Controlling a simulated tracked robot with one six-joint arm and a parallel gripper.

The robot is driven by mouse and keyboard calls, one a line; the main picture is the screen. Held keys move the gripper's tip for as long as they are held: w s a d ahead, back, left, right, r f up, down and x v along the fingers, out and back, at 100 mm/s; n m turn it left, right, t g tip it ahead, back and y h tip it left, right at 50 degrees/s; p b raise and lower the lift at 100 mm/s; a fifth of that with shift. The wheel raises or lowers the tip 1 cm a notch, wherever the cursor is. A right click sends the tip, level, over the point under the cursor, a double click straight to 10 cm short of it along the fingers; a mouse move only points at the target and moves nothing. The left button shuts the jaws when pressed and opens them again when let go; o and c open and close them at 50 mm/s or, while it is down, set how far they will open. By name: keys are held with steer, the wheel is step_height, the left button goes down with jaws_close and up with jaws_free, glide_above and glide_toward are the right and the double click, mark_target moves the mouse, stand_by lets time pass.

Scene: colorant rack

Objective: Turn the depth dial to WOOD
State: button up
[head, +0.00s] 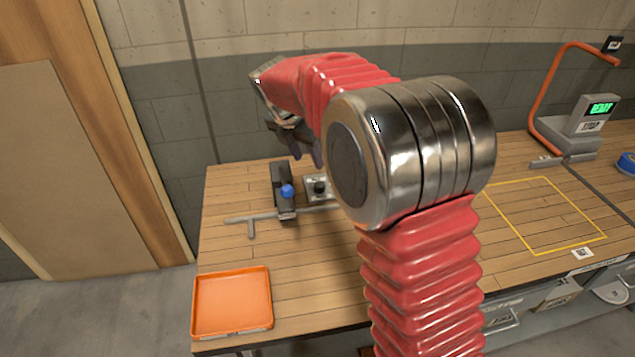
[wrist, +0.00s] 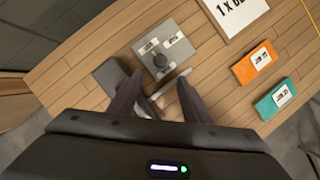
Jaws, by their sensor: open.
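The depth dial is a dark round knob (head: 319,187) on a light grey plate (head: 311,200) on the bench, partly hidden by my arm in the head view. In the wrist view the knob (wrist: 160,62) sits on its plate (wrist: 181,52), which has two small labels too blurred to read. I cannot tell where the dial points. My gripper (head: 297,146) is above and behind the dial in the head view. In the wrist view its fingers (wrist: 157,92) are apart and empty, with the knob just beyond the tips.
A dark block with a blue knob (head: 286,191) stands left of the dial, beside a grey bar (head: 250,219). An orange tray (head: 232,302) lies at the front left. The wrist view shows an orange box (wrist: 254,66), a teal box (wrist: 275,100) and a white sign (wrist: 236,12).

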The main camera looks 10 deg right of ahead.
mark_target(319, 185)
steer(key=shift+f, duration=0.1)
steer(key=x, duration=1.3)
steer(key=shift+w+d+f, duration=0.1)
steer(key=shift+f, duration=0.2)
steer(key=c, duration=1)
